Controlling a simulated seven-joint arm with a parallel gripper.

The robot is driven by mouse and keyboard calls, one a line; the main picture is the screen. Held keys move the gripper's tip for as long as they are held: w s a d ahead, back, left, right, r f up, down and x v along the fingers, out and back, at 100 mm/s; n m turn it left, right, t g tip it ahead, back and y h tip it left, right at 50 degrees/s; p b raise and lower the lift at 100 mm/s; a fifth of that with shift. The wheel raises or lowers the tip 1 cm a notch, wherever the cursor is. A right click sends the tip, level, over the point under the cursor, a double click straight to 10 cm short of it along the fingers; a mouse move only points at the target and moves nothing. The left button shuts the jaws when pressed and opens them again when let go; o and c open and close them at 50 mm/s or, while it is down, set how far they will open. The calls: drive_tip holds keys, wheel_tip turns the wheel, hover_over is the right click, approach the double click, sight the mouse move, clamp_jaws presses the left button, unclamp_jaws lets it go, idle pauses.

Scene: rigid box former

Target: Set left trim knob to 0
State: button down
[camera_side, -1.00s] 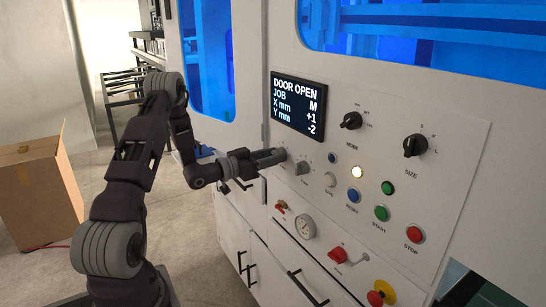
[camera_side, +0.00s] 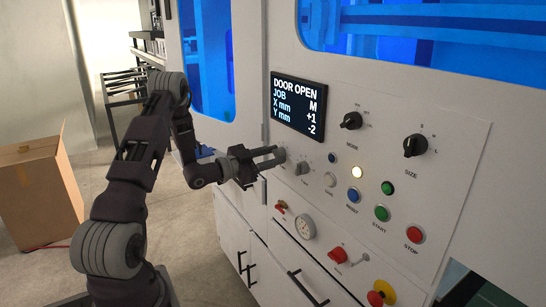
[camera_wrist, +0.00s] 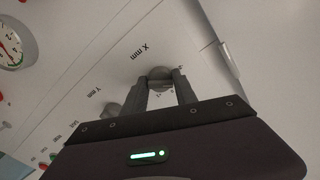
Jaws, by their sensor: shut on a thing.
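The left trim knob (camera_wrist: 160,73) is a grey round knob labelled "X mm" in the wrist view. My gripper (camera_wrist: 161,80) has its two fingers on either side of this knob and is shut on it. In the side view my gripper (camera_side: 279,154) reaches the panel from the left, and the knob is mostly hidden by the fingertips. The display (camera_side: 299,103) reads DOOR OPEN, JOB M, X mm +1, Y mm -2. The knob's pointer direction is not clear.
The Y mm knob (camera_side: 302,168) sits close to the right of my fingers. It also shows in the wrist view (camera_wrist: 111,110). The MODE knob (camera_side: 351,121), several push buttons and a pressure gauge (camera_side: 305,228) share the panel. A cardboard box (camera_side: 38,195) stands far left.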

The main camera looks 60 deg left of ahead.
drive_tip(key=m, duration=1)
drive_tip(key=shift+m, duration=0.5)
idle(0.3)
drive_tip(key=c, duration=1)
unclamp_jaws()
drive_tip(key=shift+s, duration=0.15)
drive_tip(key=s, duration=0.7)
drive_tip(key=shift+w+r, duration=0.1)
